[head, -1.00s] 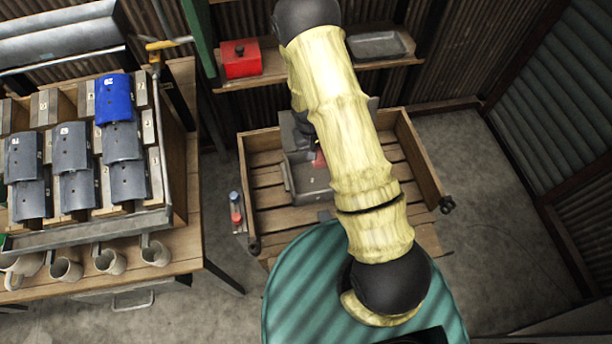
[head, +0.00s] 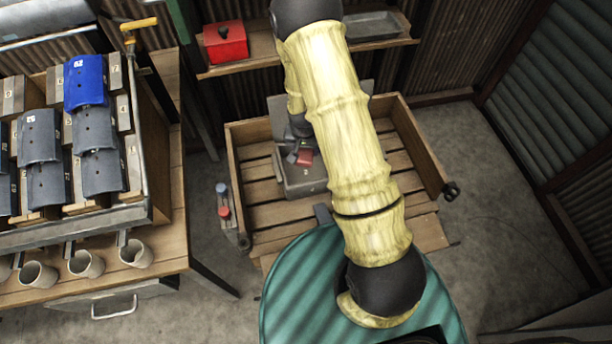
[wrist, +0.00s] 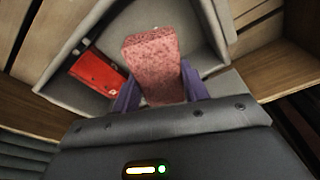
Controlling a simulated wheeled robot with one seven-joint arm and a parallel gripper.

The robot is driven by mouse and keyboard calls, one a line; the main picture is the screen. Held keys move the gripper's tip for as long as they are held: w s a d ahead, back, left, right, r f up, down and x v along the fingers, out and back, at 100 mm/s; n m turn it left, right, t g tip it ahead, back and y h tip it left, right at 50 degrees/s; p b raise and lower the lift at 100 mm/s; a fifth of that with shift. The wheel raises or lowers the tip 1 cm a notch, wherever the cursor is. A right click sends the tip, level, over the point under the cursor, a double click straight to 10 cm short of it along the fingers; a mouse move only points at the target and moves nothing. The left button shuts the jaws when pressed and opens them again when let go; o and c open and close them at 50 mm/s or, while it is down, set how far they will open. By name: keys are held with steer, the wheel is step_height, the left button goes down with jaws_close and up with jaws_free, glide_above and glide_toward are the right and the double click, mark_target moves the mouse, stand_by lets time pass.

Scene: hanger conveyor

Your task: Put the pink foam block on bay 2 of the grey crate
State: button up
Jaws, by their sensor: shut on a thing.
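The pink foam block (wrist: 152,62) is between the purple fingers of my gripper (wrist: 154,92) in the wrist view. The gripper is shut on it. The grey crate (wrist: 222,92) is behind and around the block in that view; whether they touch is unclear. In the head view the grey crate (head: 308,184) stands inside a slatted wooden bin. My gripper (head: 303,150) is over it, partly hidden by my arm, with a small reddish patch beside it. The bay numbers cannot be read.
A red object (wrist: 97,72) lies within the crate's grey walls in the wrist view. The wooden bin (head: 415,150) has raised sides. A shelf above holds a red box (head: 225,43) and a grey tray (head: 372,26). A bench with a rack and mugs (head: 87,264) stands left.

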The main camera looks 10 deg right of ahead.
glide_above(306, 170)
steer(key=shift+s+f, duration=0.2)
steer(key=shift+f, duration=2.65)
steer(key=shift+f, duration=2.1)
